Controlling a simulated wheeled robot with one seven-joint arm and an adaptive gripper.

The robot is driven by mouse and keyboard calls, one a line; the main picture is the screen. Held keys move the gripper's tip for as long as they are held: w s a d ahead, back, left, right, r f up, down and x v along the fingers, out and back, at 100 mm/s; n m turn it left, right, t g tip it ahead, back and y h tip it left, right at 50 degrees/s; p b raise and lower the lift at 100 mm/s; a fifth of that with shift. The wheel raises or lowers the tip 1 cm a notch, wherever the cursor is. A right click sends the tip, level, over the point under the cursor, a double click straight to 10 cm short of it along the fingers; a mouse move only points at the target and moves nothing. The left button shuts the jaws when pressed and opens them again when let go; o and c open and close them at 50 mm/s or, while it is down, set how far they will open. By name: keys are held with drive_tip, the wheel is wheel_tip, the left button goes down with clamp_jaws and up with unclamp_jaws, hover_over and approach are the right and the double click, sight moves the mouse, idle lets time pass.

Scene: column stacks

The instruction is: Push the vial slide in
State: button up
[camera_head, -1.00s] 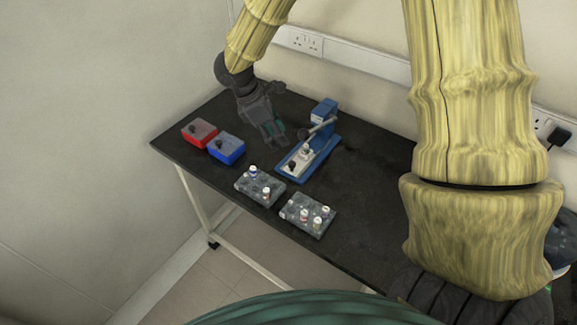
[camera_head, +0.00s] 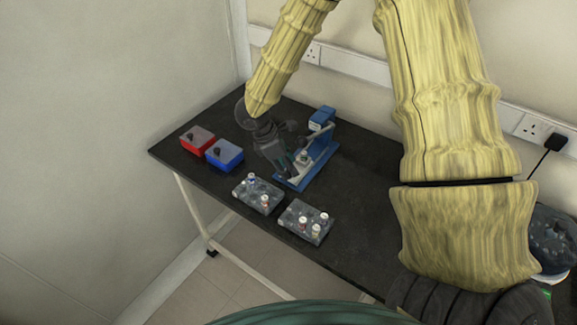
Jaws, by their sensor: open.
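A blue press-like device (camera_head: 322,170) with a lever stands on the dark bench. A light slide plate (camera_head: 303,171) with a small vial-like piece (camera_head: 304,158) on it lies at its front. My gripper (camera_head: 291,175) is open, tilted downward, at the front left end of this device. It covers part of the slide, including the dark knob area. I cannot tell whether the fingers touch the slide.
A red box (camera_head: 193,143) and a blue box (camera_head: 224,154) stand to the left. Two grey racks with several capped vials, a left one (camera_head: 246,198) and a right one (camera_head: 290,228), lie near the front edge. The bench (camera_head: 345,240) is clear to the right.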

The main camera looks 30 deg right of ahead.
sight(298, 166)
drive_tip(key=shift+s+d+f, duration=0.1)
drive_tip(key=shift+d+f, duration=0.1)
drive_tip(key=shift+f, duration=0.35)
drive_tip(key=shift+c, duration=0.2)
clamp_jaws()
drive_tip(key=w+d, duration=0.1)
drive_tip(key=d, duration=0.1)
drive_tip(key=w+d+p, duration=0.1)
drive_tip(key=d, duration=0.2)
drive_tip(key=w+d+p, duration=0.1)
drive_tip(key=d, duration=0.2)
drive_tip(key=shift+w+r, duration=0.1)
drive_tip(key=shift+w, duration=0.15)
drive_tip(key=shift+d, duration=0.1)
drive_tip(key=shift+c, duration=0.4)
unclamp_jaws()
drive_tip(key=shift+o, duration=0.6)
drive_tip(key=shift+d, duration=0.1)
